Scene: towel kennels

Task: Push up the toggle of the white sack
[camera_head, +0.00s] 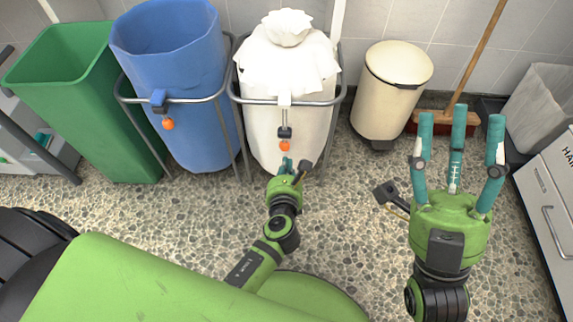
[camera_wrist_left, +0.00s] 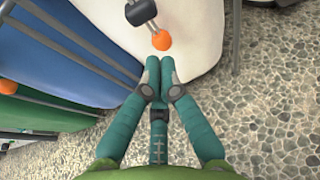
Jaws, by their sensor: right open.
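The white sack (camera_head: 262,128) hangs in a metal ring stand, its top gathered into a ruffled knot. Its dark toggle (camera_head: 284,132) sits on a cord at the front, with an orange ball (camera_head: 285,146) just below. In the left wrist view the toggle (camera_wrist_left: 140,12) is at the top edge and the orange ball (camera_wrist_left: 161,40) is below it. My left gripper (camera_head: 285,165) is just under the ball, its fingertips together (camera_wrist_left: 155,72) and holding nothing; a small gap to the ball shows. My right gripper (camera_head: 458,125) is open and empty at the right, fingers spread upward.
A blue sack (camera_head: 170,55) with its own toggle and orange ball stands left of the white one. A green bin (camera_head: 75,90) is further left. A cream pedal bin (camera_head: 390,90) and a broom (camera_head: 440,122) are right. The pebbled floor (camera_head: 345,210) between my arms is clear.

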